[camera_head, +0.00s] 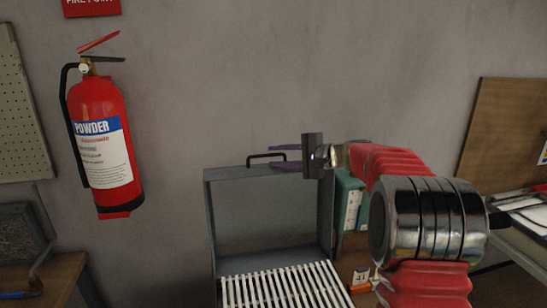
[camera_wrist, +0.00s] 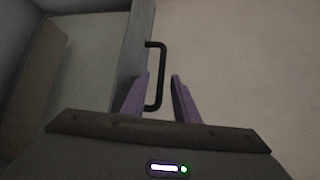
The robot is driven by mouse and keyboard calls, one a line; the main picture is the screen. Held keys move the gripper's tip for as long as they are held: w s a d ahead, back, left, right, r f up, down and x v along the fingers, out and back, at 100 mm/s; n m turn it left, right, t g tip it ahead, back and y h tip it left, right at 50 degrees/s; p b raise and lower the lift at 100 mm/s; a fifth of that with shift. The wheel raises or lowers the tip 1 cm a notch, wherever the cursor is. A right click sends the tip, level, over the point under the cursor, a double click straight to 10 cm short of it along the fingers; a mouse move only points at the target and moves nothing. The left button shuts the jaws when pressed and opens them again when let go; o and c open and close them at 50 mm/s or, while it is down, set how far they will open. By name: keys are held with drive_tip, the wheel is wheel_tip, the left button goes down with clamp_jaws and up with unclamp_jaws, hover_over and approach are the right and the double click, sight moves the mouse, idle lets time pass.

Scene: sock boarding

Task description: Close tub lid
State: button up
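The grey tub lid (camera_head: 212,222) stands raised like an upright shallow frame, its inside facing the head camera. A dark bar handle (camera_head: 258,156) sticks up from its top edge. The tub's opening below shows a rack of white slats (camera_head: 280,288). My gripper (camera_head: 275,157) is at the handle's right end, its purple fingers apart. In the wrist view the handle (camera_wrist: 161,72) lies between the two open fingers (camera_wrist: 157,80), with a gap visible on the right side. The lid's edge (camera_wrist: 134,45) is left of the handle there. The tub's lower part is out of view.
A red fire extinguisher (camera_head: 100,145) hangs on the wall at left. Teal and white binders or boxes (camera_head: 352,208) stand right of the lid, behind my arm. A wooden board (camera_head: 500,130) and a bench with papers are at far right. The wall behind the lid is bare.

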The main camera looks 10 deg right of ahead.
drive_tip(key=shift+w+a+f, duration=0.2)
drive_tip(key=shift+w+a, duration=0.25)
drive_tip(key=shift+a, duration=0.05)
drive_tip(key=shift+c, duration=0.3)
clamp_jaws()
drive_tip(key=shift+a, duration=0.15)
drive_tip(key=shift+s, duration=0.15)
